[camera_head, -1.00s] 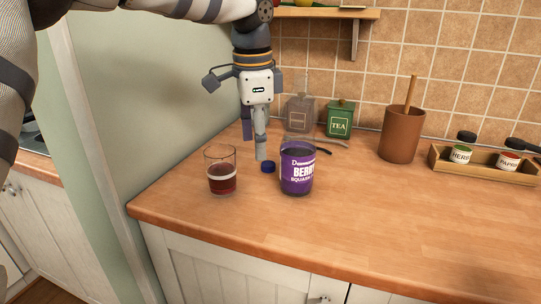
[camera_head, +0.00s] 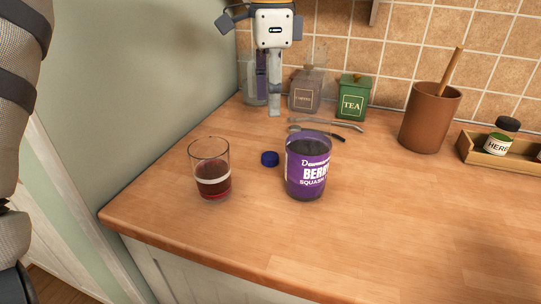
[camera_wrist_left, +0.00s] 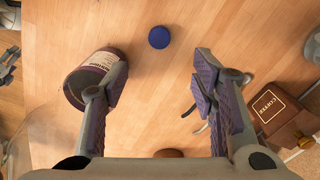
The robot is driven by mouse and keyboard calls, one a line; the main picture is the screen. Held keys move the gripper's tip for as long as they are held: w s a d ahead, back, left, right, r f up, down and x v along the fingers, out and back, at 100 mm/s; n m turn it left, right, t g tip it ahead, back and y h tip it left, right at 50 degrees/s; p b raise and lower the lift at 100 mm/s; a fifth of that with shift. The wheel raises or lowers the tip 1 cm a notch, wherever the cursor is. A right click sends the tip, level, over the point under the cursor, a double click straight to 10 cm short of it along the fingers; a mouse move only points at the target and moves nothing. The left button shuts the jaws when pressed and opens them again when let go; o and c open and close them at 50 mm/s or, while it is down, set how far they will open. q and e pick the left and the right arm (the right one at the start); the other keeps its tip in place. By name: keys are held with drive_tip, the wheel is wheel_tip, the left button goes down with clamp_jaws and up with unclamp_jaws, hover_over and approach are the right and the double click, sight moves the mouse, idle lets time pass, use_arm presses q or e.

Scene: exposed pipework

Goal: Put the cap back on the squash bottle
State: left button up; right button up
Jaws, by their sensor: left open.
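The squash bottle (camera_head: 306,170), a purple container labelled "BERRY SQUASH", stands upright on the wooden counter with a dark open top. It also shows in the left wrist view (camera_wrist_left: 92,72), beside one finger. The blue cap (camera_head: 270,158) lies on the counter just left of the bottle. In the left wrist view the cap (camera_wrist_left: 159,38) is beyond the fingertips, between their lines. My left gripper (camera_head: 267,106) points down behind the cap and bottle, near the back wall. Its fingers (camera_wrist_left: 160,78) are apart with nothing between them. My right gripper is not visible.
A glass of red drink (camera_head: 211,172) stands left of the cap. Behind are a coffee box (camera_head: 306,92), a green tea box (camera_head: 352,98) and thin metal utensils (camera_head: 325,122). A brown pot (camera_head: 429,120) and spice rack (camera_head: 483,152) stand right. The front right counter is clear.

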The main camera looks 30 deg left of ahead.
use_arm(q)
hover_over(270, 155)
wheel_tip(270, 155, down, 7)
drive_tip(key=shift+d+r, duration=0.1)
drive_tip(key=shift+r, duration=0.05)
wheel_tip(270, 155, down, 5)
drive_tip(key=shift+f, duration=0.1)
idle(0.4)
drive_tip(key=shift+s, duration=0.1)
drive_tip(key=c, duration=0.8)
